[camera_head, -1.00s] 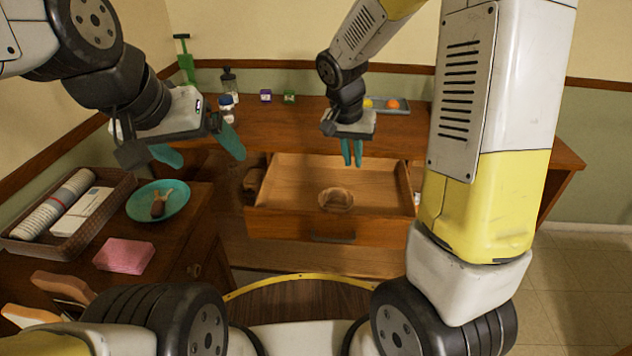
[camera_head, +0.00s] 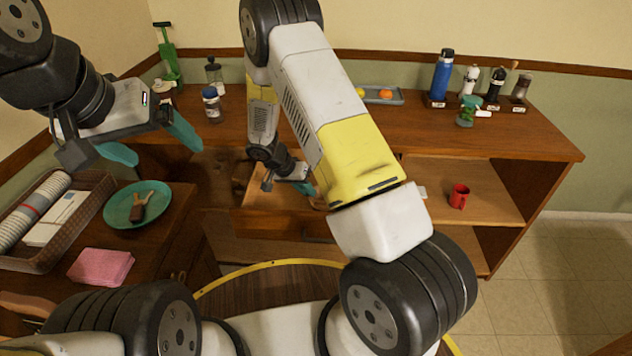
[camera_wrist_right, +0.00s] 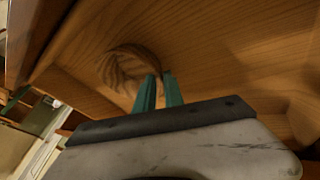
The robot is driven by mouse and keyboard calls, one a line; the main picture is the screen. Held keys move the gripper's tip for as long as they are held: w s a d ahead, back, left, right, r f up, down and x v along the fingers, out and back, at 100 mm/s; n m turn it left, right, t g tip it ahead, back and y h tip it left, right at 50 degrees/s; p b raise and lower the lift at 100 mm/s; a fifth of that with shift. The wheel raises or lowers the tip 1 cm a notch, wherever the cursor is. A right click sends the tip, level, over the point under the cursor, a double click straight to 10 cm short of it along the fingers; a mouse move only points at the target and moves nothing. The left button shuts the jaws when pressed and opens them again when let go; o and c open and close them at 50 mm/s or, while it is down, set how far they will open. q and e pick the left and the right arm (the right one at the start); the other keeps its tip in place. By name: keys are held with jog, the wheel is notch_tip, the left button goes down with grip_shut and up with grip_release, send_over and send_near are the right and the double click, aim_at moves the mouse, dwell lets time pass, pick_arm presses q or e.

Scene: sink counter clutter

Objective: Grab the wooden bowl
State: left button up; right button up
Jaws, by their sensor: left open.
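The wooden bowl (camera_wrist_right: 122,72) lies in the open wooden drawer (camera_head: 262,222). In the right wrist view it shows at the upper left, its rim meeting the fingertips. In the head view my right arm mostly hides it. My right gripper (camera_wrist_right: 159,78) has its two teal fingers close together with a narrow gap, at the bowl's right edge. I cannot tell whether they are closed on the rim. In the head view the right gripper (camera_head: 309,188) is low over the drawer. My left gripper (camera_head: 168,156) is open and empty, in the air above the left counter.
A red mug (camera_head: 459,196) sits on the shelf right of the drawer. Bottles, including a blue one (camera_head: 442,75), line the back counter.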

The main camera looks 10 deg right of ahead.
jog(key=x, duration=0.3)
jog(key=shift+d+f, duration=0.1)
jog(key=shift+f, duration=0.1)
jog(key=shift+c, duration=0.2)
grip_shut()
jog(key=shift+r, duration=0.15)
dwell(1.1)
